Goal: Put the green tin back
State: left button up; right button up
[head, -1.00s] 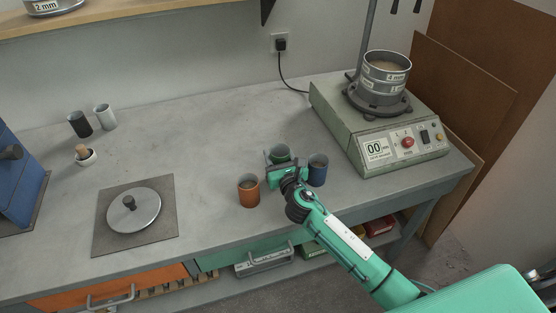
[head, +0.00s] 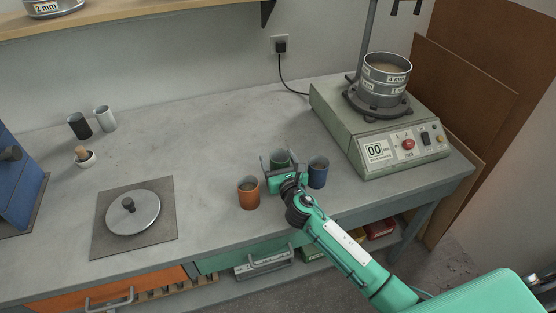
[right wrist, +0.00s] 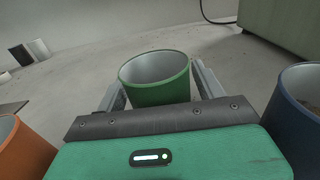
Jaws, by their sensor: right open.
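The green tin (head: 280,158) stands upright on the bench between the orange tin (head: 248,193) and the blue tin (head: 318,171). In the right wrist view the green tin (right wrist: 156,82) looks empty, and its lower part is hidden by my gripper. My right gripper (head: 279,167) is open, low over the bench, with a finger on each side of the green tin. In the right wrist view a gap shows between the tin and at least the left finger; my right gripper (right wrist: 157,95) is not closed on it. My left gripper is not in view.
The orange tin (right wrist: 20,148) and blue tin (right wrist: 297,108) flank the gripper closely. A sieve shaker (head: 385,125) with stacked sieves stands at right. The bench behind is clear.

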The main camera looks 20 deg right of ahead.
jog(key=s+b, duration=0.1)
jog(key=s, duration=1)
jog(key=shift+d, duration=0.2)
jog(key=shift+s+r, duration=0.1)
jog(key=shift+s, duration=0.35)
pick_arm(q)
jog(key=shift+a+f, duration=0.1)
jog(key=shift+a, duration=0.05)
